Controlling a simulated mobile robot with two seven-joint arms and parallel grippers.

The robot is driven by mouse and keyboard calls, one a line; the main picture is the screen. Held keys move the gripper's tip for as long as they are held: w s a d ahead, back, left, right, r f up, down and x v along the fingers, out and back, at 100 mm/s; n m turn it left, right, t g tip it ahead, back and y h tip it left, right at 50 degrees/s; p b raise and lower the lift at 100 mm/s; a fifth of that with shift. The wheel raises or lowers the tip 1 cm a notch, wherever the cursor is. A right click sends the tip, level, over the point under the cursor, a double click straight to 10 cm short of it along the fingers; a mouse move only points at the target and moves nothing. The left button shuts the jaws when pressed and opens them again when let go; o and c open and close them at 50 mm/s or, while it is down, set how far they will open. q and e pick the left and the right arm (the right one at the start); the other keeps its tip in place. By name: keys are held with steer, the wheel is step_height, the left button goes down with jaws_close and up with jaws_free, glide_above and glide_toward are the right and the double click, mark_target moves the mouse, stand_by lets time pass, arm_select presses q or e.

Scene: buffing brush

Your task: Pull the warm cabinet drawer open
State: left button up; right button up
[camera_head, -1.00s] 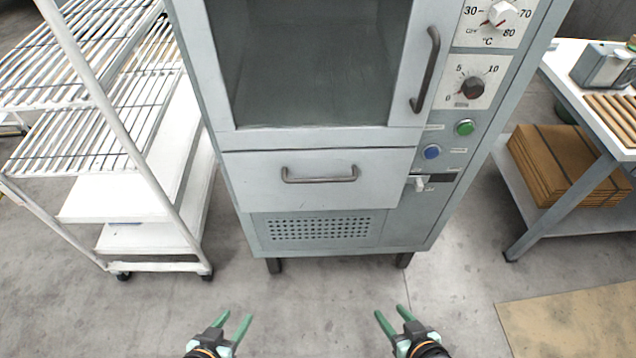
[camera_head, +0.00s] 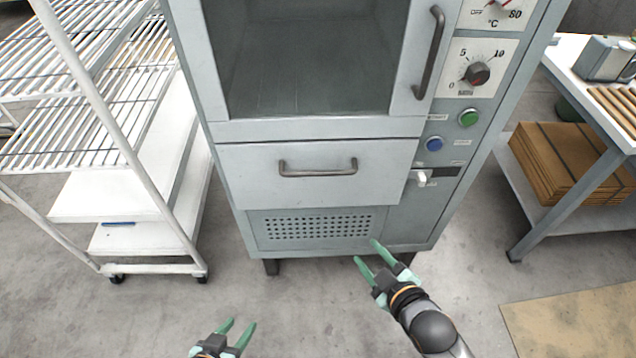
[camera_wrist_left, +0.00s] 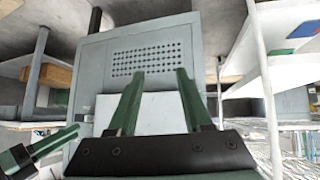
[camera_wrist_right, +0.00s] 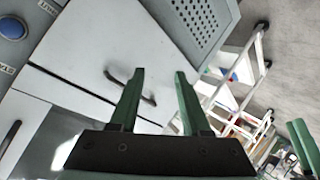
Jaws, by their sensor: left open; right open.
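The warm cabinet (camera_head: 405,222) stands ahead of me. Its drawer (camera_head: 235,180) is shut, flush with the front, below the glass door. The drawer's dark bar handle (camera_head: 318,172) runs level across its middle. My right gripper (camera_head: 368,252) is open and empty, in front of and below the drawer's right part. In the right wrist view the handle (camera_wrist_right: 149,99) shows partly behind the fingers (camera_wrist_right: 160,98), apart from them as far as I can tell. My left gripper (camera_head: 237,332) is open and empty, low at the bottom of the head view, away from the handle.
A white wire-shelf rack (camera_head: 150,180) stands close on the left. A table (camera_head: 560,75) with flat cardboard (camera_head: 565,160) on its lower shelf stands on the right. The upright door handle (camera_head: 431,50), a green button (camera_head: 468,118) and a blue button (camera_head: 434,144) are near the drawer. Floor in front is clear.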

mark_target(322, 175)
steer(key=w+a+r+n+t+y+b, duration=0.25)
steer(key=w+a+r+n+b, duration=0.2)
steer(key=w+r+n, duration=0.5)
steer(key=shift+n, duration=0.65)
steer(key=w+a+f, duration=0.1)
steer(key=w, duration=0.1)
steer(key=w+a+f, duration=0.1)
steer(key=w+f, duration=0.1)
steer(key=w, duration=0.1)
steer(key=w+a+f+b, duration=0.1)
steer(key=w+a, duration=0.1)
steer(key=shift+w+a+f, duration=0.1)
steer(key=shift+w+f, duration=0.05)
steer(key=shift+w, duration=0.25)
arm_select(q)
steer(key=shift+m+h, duration=0.3)
steer(key=shift+w+d+f, duration=0.3)
steer(key=shift+f, duration=0.35)
steer(key=shift+w+d+f, duration=0.25)
steer(key=shift+d+f, duration=0.1)
steer(key=shift+f, duration=0.35)
steer(key=shift+w+d+f, duration=0.3)
steer(key=shift+f, duration=0.35)
arm_select(e)
steer(key=shift+x, duration=0.85)
jaws_close()
